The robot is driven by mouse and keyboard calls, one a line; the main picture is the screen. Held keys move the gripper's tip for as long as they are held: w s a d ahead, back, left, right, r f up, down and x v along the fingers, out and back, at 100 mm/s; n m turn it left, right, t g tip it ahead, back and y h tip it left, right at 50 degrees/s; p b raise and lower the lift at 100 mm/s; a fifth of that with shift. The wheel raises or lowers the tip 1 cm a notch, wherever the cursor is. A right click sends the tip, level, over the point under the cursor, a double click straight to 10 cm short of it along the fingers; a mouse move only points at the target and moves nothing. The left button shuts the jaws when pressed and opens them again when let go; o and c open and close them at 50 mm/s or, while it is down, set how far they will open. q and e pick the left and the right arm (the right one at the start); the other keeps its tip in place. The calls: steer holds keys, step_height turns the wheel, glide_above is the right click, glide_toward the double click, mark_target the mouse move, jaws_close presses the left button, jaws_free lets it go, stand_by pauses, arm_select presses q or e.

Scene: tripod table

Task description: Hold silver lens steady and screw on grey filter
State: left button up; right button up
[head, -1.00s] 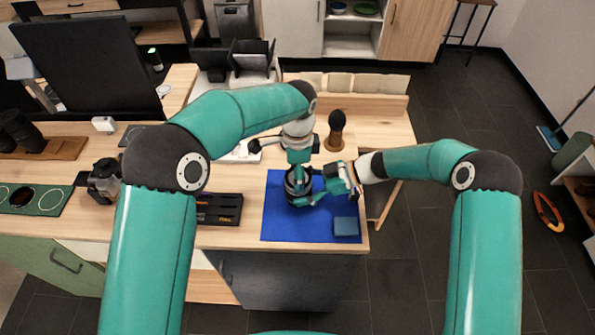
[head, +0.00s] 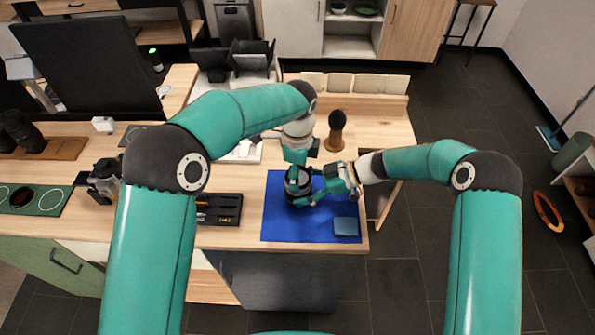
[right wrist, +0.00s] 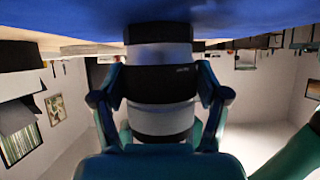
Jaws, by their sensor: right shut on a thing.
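The silver lens (head: 294,190) stands upright on the blue mat (head: 285,228). In the right wrist view, where the mat is at the top, the lens (right wrist: 160,57) shows silver and black bands. My right gripper (right wrist: 160,82) is shut on the lens, one finger on each side; it also reaches the lens from the right in the head view (head: 308,190). My left gripper (head: 298,166) points down at the top of the lens. Its fingers are too small and covered to tell whether they are open or shut. I cannot make out the grey filter separately.
A blue-grey block (head: 346,227) lies at the mat's front right. A black tray (head: 219,209) is left of the mat. A dark brush-like item (head: 336,125) stands on a wooden block behind. A camera (head: 104,180) stands further left.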

arm_select(q)
steer(key=shift+f+m, duration=0.2)
steer(key=shift+m, duration=0.8)
arm_select(e)
steer(key=shift+a+r, duration=0.1)
arm_select(q)
steer(key=o, duration=1)
steer(key=shift+c, duration=0.2)
steer(key=o, duration=0.5)
steer(key=shift+c, duration=0.2)
steer(key=shift+r, duration=0.1)
steer(key=shift+o, duration=0.4)
steer(key=shift+r, duration=0.2)
steer(key=shift+r, duration=3.4)
arm_select(e)
steer(key=o, duration=0.9)
